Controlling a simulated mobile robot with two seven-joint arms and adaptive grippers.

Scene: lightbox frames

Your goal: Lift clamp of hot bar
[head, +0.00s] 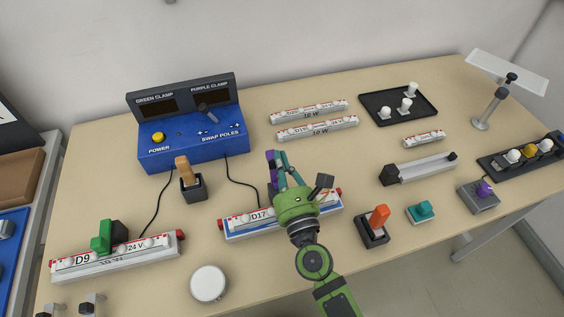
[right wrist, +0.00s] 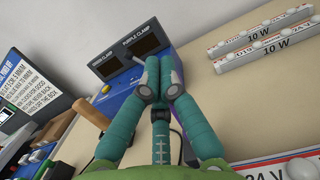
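A white bar marked D17 (head: 247,224) with red ends lies on the table, and the purple clamp (head: 270,160) stands on it, partly hidden by my gripper. A second bar marked D9 and 24 V (head: 145,256) lies at the front left with a green clamp (head: 102,238) on it. My right gripper (head: 278,160) is just right of the purple clamp, over the D17 bar. In the right wrist view its teal fingers meet at the tips (right wrist: 158,72). Nothing shows between them. A bit of purple shows behind them (right wrist: 176,126). My left gripper is not in view.
A blue power box (head: 195,138) with two dark displays, a yellow button and a lever stands at the back. A wooden-handled switch (head: 184,172) stands before it. An orange-handled switch (head: 378,217) is close right of my arm. Two 10 W bars (head: 310,112) lie behind.

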